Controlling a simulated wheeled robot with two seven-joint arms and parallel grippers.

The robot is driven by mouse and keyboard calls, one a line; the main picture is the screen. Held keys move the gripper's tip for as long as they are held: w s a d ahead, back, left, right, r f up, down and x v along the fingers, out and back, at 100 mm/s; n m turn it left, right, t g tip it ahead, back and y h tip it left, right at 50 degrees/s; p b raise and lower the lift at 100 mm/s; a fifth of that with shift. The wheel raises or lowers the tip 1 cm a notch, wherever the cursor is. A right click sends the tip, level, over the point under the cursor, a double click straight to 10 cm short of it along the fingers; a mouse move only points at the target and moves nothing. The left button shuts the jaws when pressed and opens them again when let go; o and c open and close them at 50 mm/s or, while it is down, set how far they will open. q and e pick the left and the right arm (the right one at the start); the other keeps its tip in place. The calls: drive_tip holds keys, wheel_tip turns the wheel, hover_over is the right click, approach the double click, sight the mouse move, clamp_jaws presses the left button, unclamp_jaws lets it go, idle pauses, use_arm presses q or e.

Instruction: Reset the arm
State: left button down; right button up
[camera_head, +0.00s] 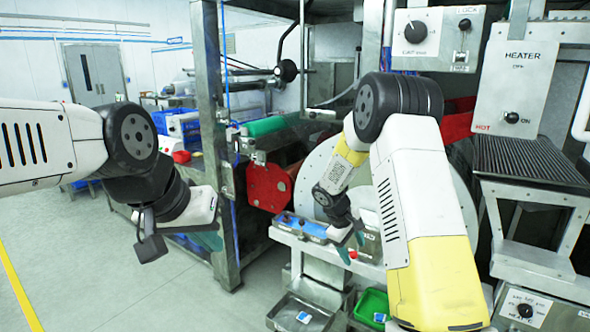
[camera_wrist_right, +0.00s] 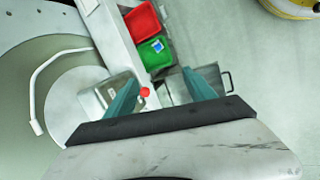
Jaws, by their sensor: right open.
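My right arm reaches in over the front of the machine in the head view. Its gripper (camera_head: 350,242) hangs in front of the drum, above the shelf. In the right wrist view the two teal fingers of the right gripper (camera_wrist_right: 165,86) are apart with nothing between them. My left arm comes in from the left, and its gripper (camera_head: 208,238) hangs over open floor, left of the machine. Its teal fingers are partly hidden, so I cannot tell how far apart they are.
A red button (camera_wrist_right: 144,91) is near the right gripper's left finger in the wrist view. A metal tray (camera_head: 302,312), a green bin (camera_head: 371,305) and a red bin (camera_wrist_right: 142,20) are nearby. The heater box (camera_head: 516,85) is at right. Floor at left is clear.

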drive_tip(key=s+r+m+t+y, duration=0.1)
drive_tip(key=s+r+m, duration=0.1)
drive_tip(key=s+r, duration=0.55)
drive_tip(key=s+r+m+y, duration=0.2)
drive_tip(key=s+r, duration=0.3)
drive_tip(key=r, duration=0.5)
drive_tip(key=s+a+r+m+t+y, duration=0.1)
drive_tip(key=s+a+r+m, duration=0.1)
drive_tip(key=s, duration=0.7)
drive_tip(key=s+a+r+m+t+y, duration=0.1)
drive_tip(key=s+r+m+t+y, duration=0.1)
drive_tip(key=s+r, duration=0.3)
drive_tip(key=s, duration=0.4)
drive_tip(key=shift+s+a+r, duration=0.25)
drive_tip(key=shift+a+r, duration=0.05)
drive_tip(key=shift+a, duration=0.05)
